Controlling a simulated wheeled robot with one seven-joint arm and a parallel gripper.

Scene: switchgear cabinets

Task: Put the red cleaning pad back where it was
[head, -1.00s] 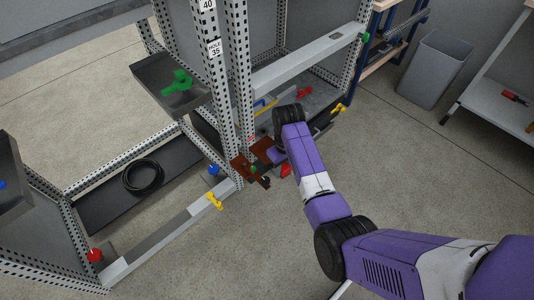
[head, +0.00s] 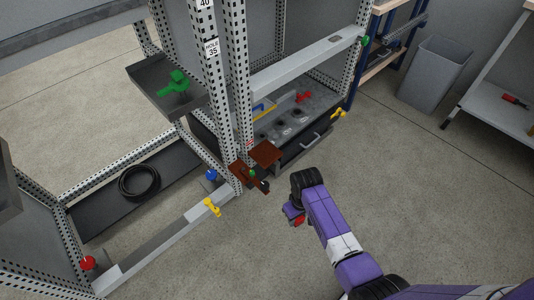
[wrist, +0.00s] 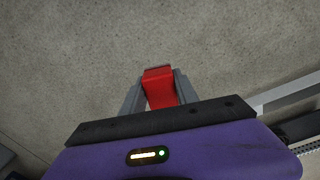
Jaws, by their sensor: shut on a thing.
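The red cleaning pad (wrist: 159,86) is between the two grey fingers of my gripper (wrist: 160,92) in the wrist view, with bare floor behind it. In the head view my gripper (head: 295,215) hangs over the open floor, to the right of the cabinet post and apart from the cabinet. A small part of the red pad (head: 299,221) shows there at the gripper's end. The fingers are mostly hidden in the head view.
Brown plates (head: 265,153) with a dark clamp stand at the post's foot. A grey box with a handle (head: 312,139) sits in the cabinet's bottom, a red item (head: 303,97) on top. A yellow clip (head: 211,207) is on the lower rail. A grey bin (head: 437,70) stands at back right. Floor is clear at centre right.

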